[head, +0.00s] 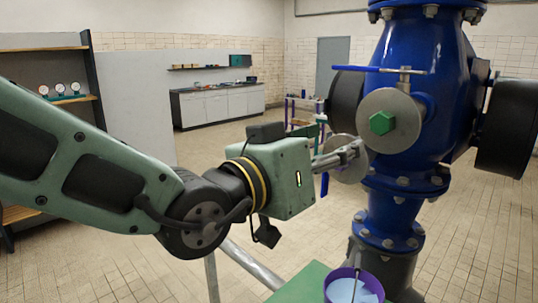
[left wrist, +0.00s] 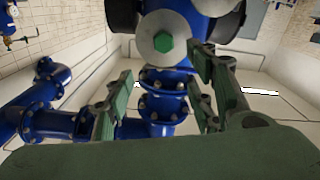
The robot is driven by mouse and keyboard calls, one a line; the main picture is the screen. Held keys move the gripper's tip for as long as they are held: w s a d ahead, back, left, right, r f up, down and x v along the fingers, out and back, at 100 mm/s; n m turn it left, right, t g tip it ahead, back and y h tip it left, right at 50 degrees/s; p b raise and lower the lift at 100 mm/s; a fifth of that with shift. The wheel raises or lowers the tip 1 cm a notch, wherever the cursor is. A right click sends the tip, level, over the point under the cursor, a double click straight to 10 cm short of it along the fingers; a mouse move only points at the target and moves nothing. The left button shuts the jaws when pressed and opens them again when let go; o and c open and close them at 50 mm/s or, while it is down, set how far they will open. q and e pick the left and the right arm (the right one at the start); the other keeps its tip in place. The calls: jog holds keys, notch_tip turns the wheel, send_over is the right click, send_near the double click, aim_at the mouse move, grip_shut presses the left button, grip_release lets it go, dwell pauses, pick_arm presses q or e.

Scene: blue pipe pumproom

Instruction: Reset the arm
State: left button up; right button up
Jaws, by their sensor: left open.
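My left arm comes in from the left in the head view, and its green wrist ends in my left gripper (head: 343,158). The gripper is in front of the blue pipe body (head: 408,95), just below a round grey flange (head: 390,121) with a green hex nut. In the left wrist view my left gripper (left wrist: 158,90) has its two green-padded fingers spread apart with nothing between them. Beyond them the hex nut (left wrist: 163,43) and blue flanged pipes (left wrist: 155,105) show. I cannot tell whether a finger touches the pipe. My right gripper is out of view.
A purple container (head: 340,287) with a thin rod stands on a green surface (head: 296,288) below the gripper. A blue lever (head: 378,69) sits above the flange. A shelf with gauges (head: 62,90) is at left, and white cabinets (head: 218,103) stand far back.

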pick_arm(q)
jog(key=s+d+f+n+g+h, duration=0.4)
jog(key=s+d+f+n+g, duration=0.2)
jog(key=s+d+f+n, duration=0.85)
jog(key=w+a+f+m+t+y, duration=0.25)
jog(key=w+a+m, duration=0.3)
jog(key=m, duration=1.15)
jog(key=w+a+f+m+t+y, duration=0.1)
jog(key=w+a+m+t+y, duration=0.45)
jog(key=m, duration=1.25)
jog(key=s+a+f+n+g+y, duration=0.1)
jog(key=a+f+n+g+y, duration=0.3)
jog(key=a+f+n, duration=1.05)
jog(key=s+a+f+n+g+y, duration=0.2)
jog(key=s+a+f+n+g, duration=0.25)
jog(key=s+a+f, duration=0.65)
jog(key=s+a+f+n+g+y, duration=0.3)
jog(key=s+a+f+n, duration=0.3)
jog(key=s+a+f, duration=0.45)
jog(key=d+f+g, duration=0.1)
jog(key=d+f, duration=0.2)
jog(key=f, duration=2.5)
jog(key=s+a+f+g, duration=0.1)
jog(key=s+a+f, duration=0.1)
jog(key=s+f, duration=1.3)
jog(key=shift+s+a+f, duration=0.35)
jog(key=shift+s, duration=0.4)
